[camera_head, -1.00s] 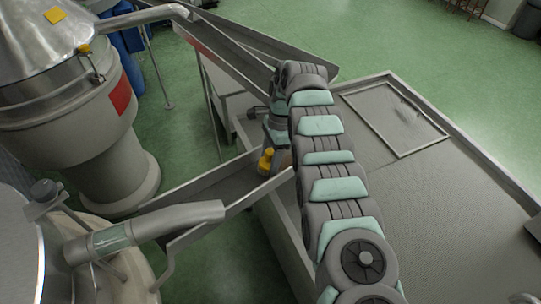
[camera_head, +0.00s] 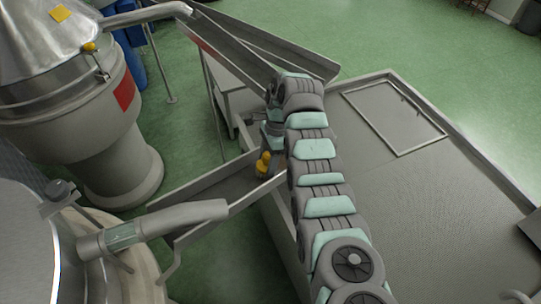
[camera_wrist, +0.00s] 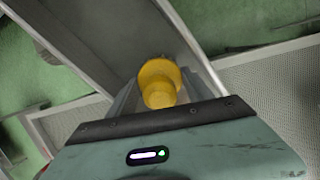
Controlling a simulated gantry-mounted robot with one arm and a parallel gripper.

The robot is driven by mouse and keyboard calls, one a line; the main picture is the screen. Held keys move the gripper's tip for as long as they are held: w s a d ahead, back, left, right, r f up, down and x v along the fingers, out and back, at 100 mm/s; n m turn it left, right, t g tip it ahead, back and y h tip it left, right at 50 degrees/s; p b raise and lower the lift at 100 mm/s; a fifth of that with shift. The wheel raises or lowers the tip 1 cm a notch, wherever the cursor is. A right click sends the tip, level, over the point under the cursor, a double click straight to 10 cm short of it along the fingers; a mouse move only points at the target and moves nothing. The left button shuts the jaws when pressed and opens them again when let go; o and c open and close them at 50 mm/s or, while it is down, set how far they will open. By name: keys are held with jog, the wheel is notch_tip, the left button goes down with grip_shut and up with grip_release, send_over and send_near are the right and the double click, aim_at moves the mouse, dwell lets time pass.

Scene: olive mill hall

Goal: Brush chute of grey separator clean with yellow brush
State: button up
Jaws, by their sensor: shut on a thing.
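The yellow brush (camera_head: 262,166) is held in my gripper (camera_wrist: 162,90), which is shut on it. The wrist view shows the brush (camera_wrist: 159,82) end-on between the fingers; its bristles are hidden. The grey separator (camera_head: 25,235) stands at the lower left in the head view, with a grey spout above its chute (camera_head: 229,187). This sloping open chute runs up and right to the tray's edge. The brush is at the chute's right end, over or inside it; I cannot tell whether it touches the metal.
A second separator (camera_head: 75,125) with a red panel stands at the upper left, its own chute (camera_head: 235,50) running behind my arm. A wide grey tray (camera_head: 440,205) with a framed grate (camera_head: 395,115) fills the right. Green floor is open at the back.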

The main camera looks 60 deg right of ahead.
jog(key=shift+w+a+r+p, duration=0.15)
jog(key=shift+w+a+p, duration=0.1)
jog(key=shift+a+p, duration=0.35)
jog(key=shift+a, duration=0.15)
jog(key=shift+w+a, duration=0.1)
jog(key=shift+a, duration=0.05)
jog(key=shift+w+a+r, duration=0.5)
jog(key=shift+a, duration=0.95)
jog(key=shift+w+a+r, duration=0.45)
jog(key=shift+w+a, duration=0.05)
jog(key=shift+a, duration=1)
jog(key=shift+w+a+r, duration=0.5)
jog(key=shift+a, duration=0.95)
jog(key=shift+v, duration=3)
jog(key=shift+v, duration=1.5)
